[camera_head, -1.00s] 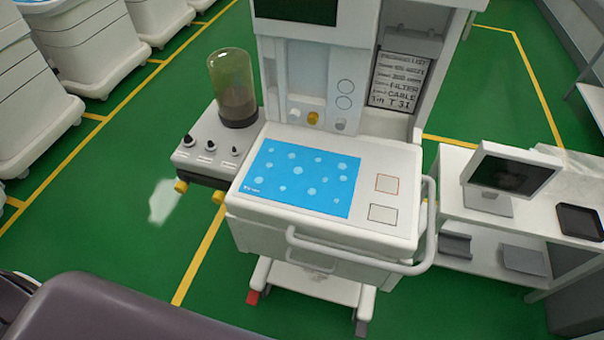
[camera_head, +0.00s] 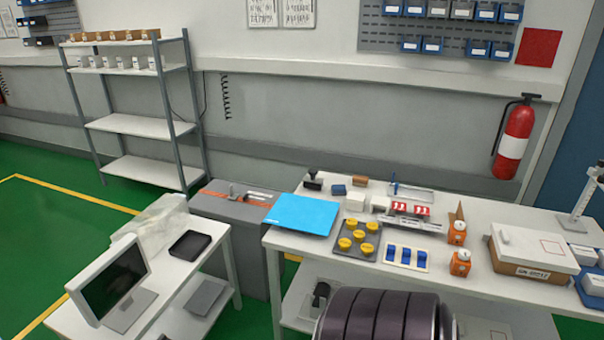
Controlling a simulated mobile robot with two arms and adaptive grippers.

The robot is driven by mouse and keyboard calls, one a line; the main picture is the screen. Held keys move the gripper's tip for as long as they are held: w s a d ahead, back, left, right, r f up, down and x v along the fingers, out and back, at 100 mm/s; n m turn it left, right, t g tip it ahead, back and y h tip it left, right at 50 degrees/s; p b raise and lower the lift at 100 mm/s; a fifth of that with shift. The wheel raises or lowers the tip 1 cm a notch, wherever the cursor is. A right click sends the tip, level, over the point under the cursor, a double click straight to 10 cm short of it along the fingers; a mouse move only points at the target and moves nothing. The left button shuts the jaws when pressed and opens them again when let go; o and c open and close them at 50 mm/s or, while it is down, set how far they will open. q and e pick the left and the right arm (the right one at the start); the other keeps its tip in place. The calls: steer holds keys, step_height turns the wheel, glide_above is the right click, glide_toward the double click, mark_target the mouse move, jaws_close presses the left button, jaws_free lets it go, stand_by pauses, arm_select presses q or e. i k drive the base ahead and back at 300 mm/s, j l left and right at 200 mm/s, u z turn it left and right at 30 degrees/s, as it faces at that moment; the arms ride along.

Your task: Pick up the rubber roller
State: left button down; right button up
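I cannot make out a rubber roller for certain. A small black object (camera_head: 313,181) stands at the back left of the white worktable (camera_head: 470,277); it is too small to tell whether it is the roller. Another small dark item (camera_head: 320,294) lies on the shelf under that table, partly hidden. Neither of my grippers is in view.
The worktable holds a blue mat (camera_head: 302,214), a tray of yellow knobs (camera_head: 358,239), orange items and a white box (camera_head: 533,248). A side table with a monitor (camera_head: 113,280) stands left. A shelf rack (camera_head: 130,125) stands behind. Green floor is free at left.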

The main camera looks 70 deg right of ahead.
mark_target(311, 182)
steer(key=z, duration=2.25)
